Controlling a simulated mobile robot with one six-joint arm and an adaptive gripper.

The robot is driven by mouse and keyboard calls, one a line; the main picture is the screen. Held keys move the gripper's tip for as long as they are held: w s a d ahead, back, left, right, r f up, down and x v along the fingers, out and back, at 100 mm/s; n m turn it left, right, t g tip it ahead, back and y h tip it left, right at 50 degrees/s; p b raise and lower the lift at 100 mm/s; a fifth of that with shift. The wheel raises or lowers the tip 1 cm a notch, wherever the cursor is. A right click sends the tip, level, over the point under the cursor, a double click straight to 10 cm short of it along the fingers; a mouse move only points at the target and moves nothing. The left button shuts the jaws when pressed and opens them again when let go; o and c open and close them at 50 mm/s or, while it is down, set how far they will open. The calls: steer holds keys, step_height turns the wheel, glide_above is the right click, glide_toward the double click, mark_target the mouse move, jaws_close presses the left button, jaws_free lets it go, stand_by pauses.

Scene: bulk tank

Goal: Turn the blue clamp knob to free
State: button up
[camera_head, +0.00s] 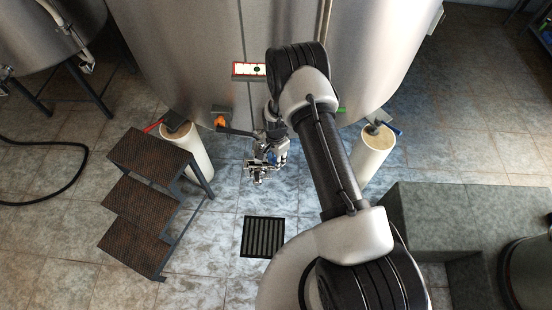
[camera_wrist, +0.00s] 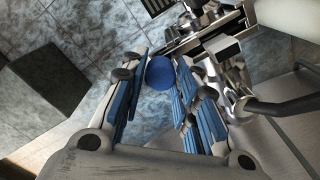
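The blue clamp knob (camera_wrist: 160,72) shows as a round blue ball in the wrist view, beside a metal clamp and pipe fittings (camera_wrist: 228,60). My gripper (camera_wrist: 157,88) has its two blue-padded fingers apart, one on each side of the knob as seen from the wrist. The knob looks close to the right finger; I cannot tell whether either finger touches it. In the head view my gripper (camera_head: 264,162) is low in front of the big steel tank, and the knob cannot be made out there.
The steel tank (camera_head: 190,50) stands close behind my gripper. Brown steps (camera_head: 145,205) are at the left, and pale cylinders (camera_head: 190,150) stand under the tank on both sides. A floor drain (camera_head: 263,237) lies in front. A grey-green block (camera_head: 470,215) is at the right.

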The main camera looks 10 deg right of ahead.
steer(key=c, duration=0.5)
steer(key=shift+c, duration=0.2)
steer(key=shift+n, duration=0.3)
steer(key=n+b, duration=0.2)
steer(key=shift+f+n, duration=0.1)
steer(key=shift+n, duration=0.2)
steer(key=n+b, duration=0.2)
steer(key=n, duration=0.2)
steer(key=n+b, duration=0.2)
steer(key=n, duration=0.3)
steer(key=shift+n, duration=0.4)
steer(key=n+b, duration=0.1)
steer(key=n, duration=0.3)
steer(key=shift+n, duration=0.4)
